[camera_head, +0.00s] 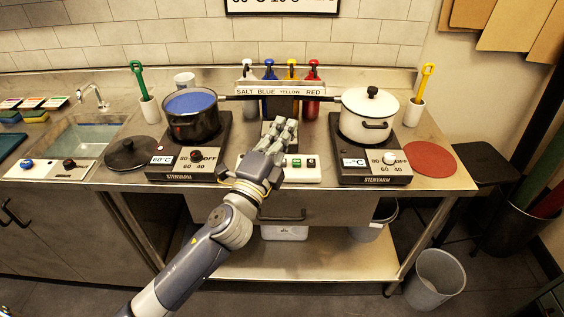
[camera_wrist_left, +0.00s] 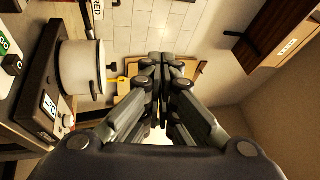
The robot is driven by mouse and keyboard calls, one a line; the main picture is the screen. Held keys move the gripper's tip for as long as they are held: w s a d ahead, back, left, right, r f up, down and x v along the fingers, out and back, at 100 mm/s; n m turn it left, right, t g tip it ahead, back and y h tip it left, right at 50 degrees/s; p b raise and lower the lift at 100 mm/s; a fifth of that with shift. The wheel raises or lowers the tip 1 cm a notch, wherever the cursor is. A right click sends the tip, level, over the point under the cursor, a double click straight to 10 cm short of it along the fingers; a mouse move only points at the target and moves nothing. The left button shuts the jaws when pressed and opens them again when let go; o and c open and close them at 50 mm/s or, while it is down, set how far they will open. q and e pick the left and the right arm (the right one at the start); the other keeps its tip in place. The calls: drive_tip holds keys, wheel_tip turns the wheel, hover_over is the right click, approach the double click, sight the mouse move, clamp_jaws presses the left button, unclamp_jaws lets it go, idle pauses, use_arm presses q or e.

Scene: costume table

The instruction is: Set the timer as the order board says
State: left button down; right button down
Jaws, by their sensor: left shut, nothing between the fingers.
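The order board (camera_head: 282,5) is cut off by the top edge of the head view; only the lower part of its lettering shows. A white panel with green and dark buttons (camera_head: 306,175), likely the timer, sits between the two hotplates. My left forearm and hand hide its middle, so no reading shows. In the left wrist view a green GO button (camera_wrist_left: 5,42) and a dark button show at the left edge. My left gripper (camera_head: 287,126) is shut and empty, in front of the panel in the picture; its fingers also show in the wrist view (camera_wrist_left: 167,62). My right gripper is out of view.
A dark pot with blue contents (camera_head: 192,126) is on the left hotplate, reading 60°C. A lidded white pot (camera_head: 354,116) is on the right one. Both handles point inward. Labelled bottles (camera_head: 312,74) stand behind. A dark lid (camera_head: 132,153) and red mat (camera_head: 430,158) lie outside.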

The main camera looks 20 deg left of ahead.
use_arm(q)
drive_tip(key=w+d+r+m+g+h, duration=0.1)
drive_tip(key=d+r+m+h, duration=0.25)
drive_tip(key=m+h, duration=0.2)
drive_tip(key=d+r+m+g+h, duration=0.1)
drive_tip(key=d+r+m+h, duration=0.1)
drive_tip(key=d+m+h, duration=0.35)
drive_tip(key=w+d+f+m+g+h, duration=0.1)
drive_tip(key=w+d+f+m+g, duration=0.2)
drive_tip(key=m+g, duration=0.95)
drive_tip(key=w+a+f+m+y, duration=0.2)
drive_tip(key=a+f+m+y, duration=0.2)
drive_tip(key=a, duration=0.3)
drive_tip(key=w+a+f+m+y, duration=0.3)
drive_tip(key=a+m+y, duration=0.2)
drive_tip(key=a+m, duration=0.1)
drive_tip(key=shift+w+a+f+t, duration=0.2)
drive_tip(key=shift+a+f+t, duration=0.2)
drive_tip(key=shift+a, duration=0.5)
drive_tip(key=shift+f, duration=0.1)
